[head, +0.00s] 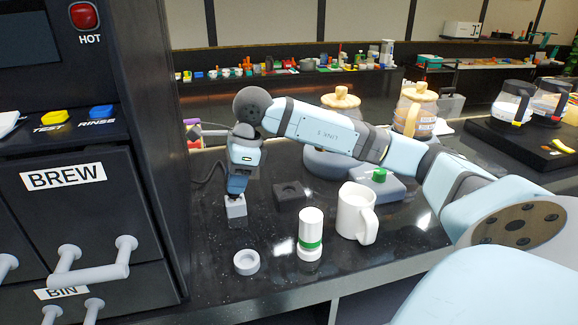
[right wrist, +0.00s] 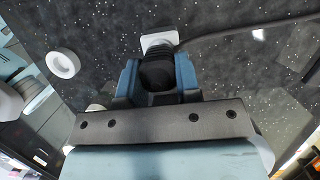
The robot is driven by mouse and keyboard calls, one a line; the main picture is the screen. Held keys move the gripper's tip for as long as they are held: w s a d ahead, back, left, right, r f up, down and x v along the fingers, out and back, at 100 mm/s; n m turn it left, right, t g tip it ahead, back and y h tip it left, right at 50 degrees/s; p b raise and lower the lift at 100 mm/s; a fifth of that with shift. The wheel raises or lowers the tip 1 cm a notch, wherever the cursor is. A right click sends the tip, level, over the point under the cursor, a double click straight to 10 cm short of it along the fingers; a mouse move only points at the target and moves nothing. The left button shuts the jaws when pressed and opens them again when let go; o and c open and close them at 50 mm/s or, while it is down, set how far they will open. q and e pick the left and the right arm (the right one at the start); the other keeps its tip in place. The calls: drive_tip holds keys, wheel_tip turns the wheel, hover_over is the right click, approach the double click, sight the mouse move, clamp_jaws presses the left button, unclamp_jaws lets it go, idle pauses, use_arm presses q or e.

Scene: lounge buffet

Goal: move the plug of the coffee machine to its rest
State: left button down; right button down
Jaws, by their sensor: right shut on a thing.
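My right gripper (head: 236,192) points down at the counter beside the coffee machine (head: 150,150). In the right wrist view its blue fingers (right wrist: 158,80) are shut on the black plug (right wrist: 157,72). A pale square block (right wrist: 157,40) is at the plug's tip; in the head view this block (head: 236,210) stands on the counter under the fingertips. I cannot tell whether the plug is in the block or just above it. A dark cable (right wrist: 225,33) runs right in the wrist view. A dark square block with a recess (head: 290,195) stands to the right. My left gripper is out of view.
A grey ring (head: 246,262), a white jar with a green band (head: 310,235) and a white mug (head: 356,212) stand nearer the front edge.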

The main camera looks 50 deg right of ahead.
drive_tip(key=shift+f+b, duration=0.55)
drive_tip(key=shift+f, duration=0.1)
drive_tip(key=c, duration=0.7)
unclamp_jaws()
drive_tip(key=shift+c, duration=1.6)
drive_tip(key=shift+r+p, duration=2.05)
drive_tip(key=shift+r, duration=1.5)
